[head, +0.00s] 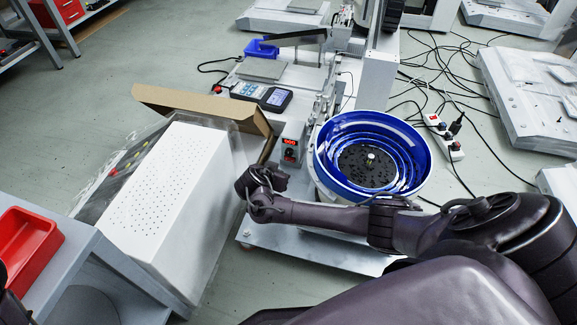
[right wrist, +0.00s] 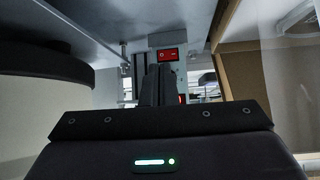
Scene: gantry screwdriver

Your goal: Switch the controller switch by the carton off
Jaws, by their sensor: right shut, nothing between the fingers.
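The controller (head: 290,146) is a small grey box with a red lit display and a dark knob, beside the open cardboard carton (head: 205,108) in the head view. In the right wrist view a red rocker switch (right wrist: 168,54) with white marks shows just beyond my fingertips. Which way it is tipped is too small to tell. My right gripper (right wrist: 158,80) is shut and empty, pointing toward the switch; contact cannot be made out. In the head view my right wrist is in front of the controller, and its fingertips are hard to make out.
A blue bowl feeder (head: 330,160) stands close right of the controller. A white perforated box (head: 165,200) is on the left, near the carton. The carton wall (right wrist: 235,75) is close on the right in the wrist view. A power strip (head: 443,135) and cables lie on the floor.

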